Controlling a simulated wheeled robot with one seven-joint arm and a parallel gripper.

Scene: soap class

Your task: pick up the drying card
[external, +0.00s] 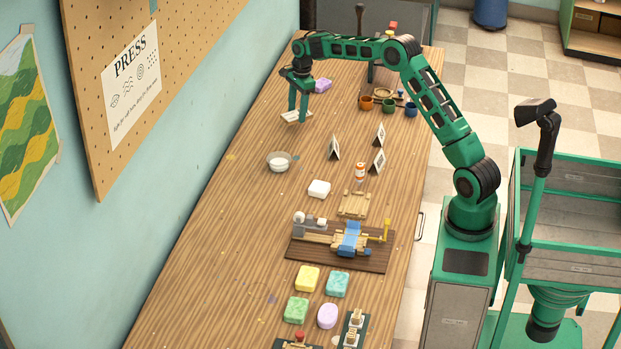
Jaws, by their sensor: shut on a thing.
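My gripper (298,110) is at the far left part of the wooden table, pointing down, with its fingers shut on a small pale card. I take this card (290,117) to be the drying card. It looks tilted, and its print is too small to read. Whether its lower edge touches the table, I cannot tell. Three other small tent cards, a left one (334,147), a back one (379,134) and a front one (377,160), stand on the table to the right.
A purple soap (322,85) lies just behind my gripper. A glass bowl (279,162) with white contents stands in front of it. Small coloured pots (388,105) stand at the back right. A press on a dark board (300,252) and several soaps (308,279) are nearer. The wall (225,120) borders the left.

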